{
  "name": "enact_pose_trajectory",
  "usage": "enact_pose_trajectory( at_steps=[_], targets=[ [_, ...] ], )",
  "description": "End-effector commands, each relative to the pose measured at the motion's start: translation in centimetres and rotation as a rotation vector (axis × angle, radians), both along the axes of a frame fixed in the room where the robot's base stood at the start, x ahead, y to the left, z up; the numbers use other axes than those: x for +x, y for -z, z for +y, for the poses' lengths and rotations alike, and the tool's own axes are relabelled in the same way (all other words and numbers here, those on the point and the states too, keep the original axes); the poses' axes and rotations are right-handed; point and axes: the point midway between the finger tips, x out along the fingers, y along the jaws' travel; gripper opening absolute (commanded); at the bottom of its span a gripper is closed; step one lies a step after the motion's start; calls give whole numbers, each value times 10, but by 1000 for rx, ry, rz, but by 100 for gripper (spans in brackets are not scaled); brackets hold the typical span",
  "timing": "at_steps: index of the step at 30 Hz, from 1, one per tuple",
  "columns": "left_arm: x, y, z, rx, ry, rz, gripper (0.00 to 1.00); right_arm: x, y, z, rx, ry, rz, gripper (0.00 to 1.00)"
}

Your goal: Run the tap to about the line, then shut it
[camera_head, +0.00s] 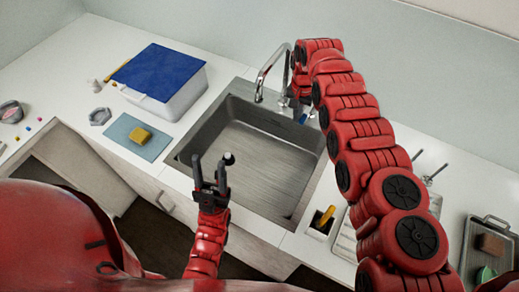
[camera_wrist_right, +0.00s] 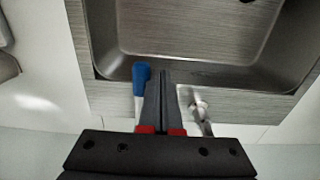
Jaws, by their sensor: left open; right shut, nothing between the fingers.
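The chrome tap (camera_head: 268,68) arches over the back of the grey steel sink (camera_head: 226,190). I see no water stream and no clear fill line; the basin floor shows bare. My right gripper (camera_wrist_right: 166,76) is shut and empty behind the sink. A blue-tipped lever (camera_wrist_right: 141,76) stands just left of its fingers in the right wrist view, very close; I cannot tell whether they touch. The blue tip also shows in the head view (camera_head: 303,118). My left gripper (camera_head: 213,168) is open and empty above the sink's front left part.
A white box with a blue lid (camera_head: 160,72) stands left of the sink. A yellow sponge (camera_head: 141,135) lies on a blue mat (camera_head: 121,130). Right of the sink are a small holder with a yellow item (camera_head: 327,215) and a metal tray (camera_head: 468,255).

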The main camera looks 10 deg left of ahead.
Motion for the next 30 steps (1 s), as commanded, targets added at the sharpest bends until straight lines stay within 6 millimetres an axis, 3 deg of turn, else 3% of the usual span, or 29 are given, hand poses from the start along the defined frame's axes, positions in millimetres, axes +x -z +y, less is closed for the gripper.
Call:
enact_pose_trajectory(
  at_steps=[30],
  targets=[
    [0,-38,0,0,0,0,50,-4,-2,-12,0,0,1,0]
  ],
)
